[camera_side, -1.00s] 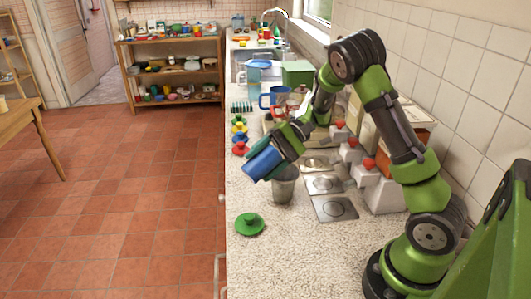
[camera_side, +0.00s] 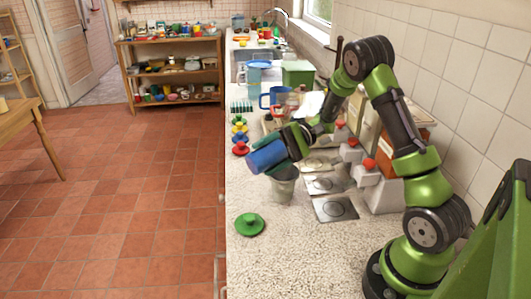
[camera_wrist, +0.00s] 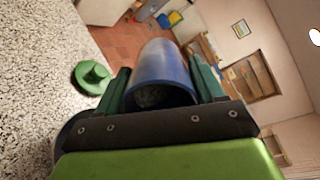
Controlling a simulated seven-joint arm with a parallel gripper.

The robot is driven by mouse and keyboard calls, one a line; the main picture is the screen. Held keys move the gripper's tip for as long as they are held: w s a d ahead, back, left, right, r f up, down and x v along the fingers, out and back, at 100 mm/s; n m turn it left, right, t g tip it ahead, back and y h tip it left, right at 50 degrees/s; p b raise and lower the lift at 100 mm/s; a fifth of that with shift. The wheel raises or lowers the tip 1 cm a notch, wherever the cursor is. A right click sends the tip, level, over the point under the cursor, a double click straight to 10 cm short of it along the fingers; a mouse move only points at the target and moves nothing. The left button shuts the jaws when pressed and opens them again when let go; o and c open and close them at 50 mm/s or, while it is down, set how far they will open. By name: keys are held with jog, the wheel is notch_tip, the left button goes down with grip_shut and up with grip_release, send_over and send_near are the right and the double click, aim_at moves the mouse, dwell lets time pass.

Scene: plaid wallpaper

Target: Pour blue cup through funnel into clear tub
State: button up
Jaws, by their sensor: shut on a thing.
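My gripper (camera_side: 290,145) is shut on the blue cup (camera_side: 267,157), which is tipped far over on its side above the counter, its left end a little lower. The cup also fills the middle of the wrist view (camera_wrist: 163,70), between both fingers. A clear, greyish tub (camera_side: 282,190) stands upright on the counter just below the gripper; its top is partly hidden. A green funnel-like piece (camera_side: 249,224) lies wide side down on the counter, apart from the tub and nearer the camera. It also shows left of the cup in the wrist view (camera_wrist: 92,77).
A blue mug (camera_side: 274,97), a green box (camera_side: 298,73) and red-knobbed dispensers (camera_side: 369,165) stand behind and to the right. The near counter (camera_side: 300,260) is clear.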

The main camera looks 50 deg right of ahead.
aim_at(276, 141)
jog(key=shift+s+d+r+t+y, duration=0.1)
jog(key=shift+d+r+t+y, duration=0.2)
jog(key=shift+y, duration=0.5)
jog(key=shift+d+r+t+y, duration=0.15)
jog(key=shift+r+y, duration=0.2)
jog(key=shift+y, duration=0.45)
jog(key=shift+d+r+y, duration=0.1)
jog(key=shift+r+y, duration=0.3)
jog(key=shift+r, duration=0.7)
jog(key=shift+r, duration=0.25)
jog(key=shift+s+r+y, duration=0.1)
jog(key=shift+r+y, duration=0.15)
jog(key=shift+y, duration=0.05)
jog(key=shift+d+t, duration=0.1)
jog(key=shift+t, duration=0.15)
jog(key=shift+d+f+y, duration=0.3)
jog(key=shift+f+y, duration=0.25)
jog(key=shift+y, duration=0.35)
jog(key=shift+r, duration=0.1)
jog(key=shift+r, duration=0.3)
jog(key=shift+s+d+r+t+y, duration=0.15)
jog(key=shift+r+t+y, duration=0.25)
jog(key=shift+r+y, duration=0.45)
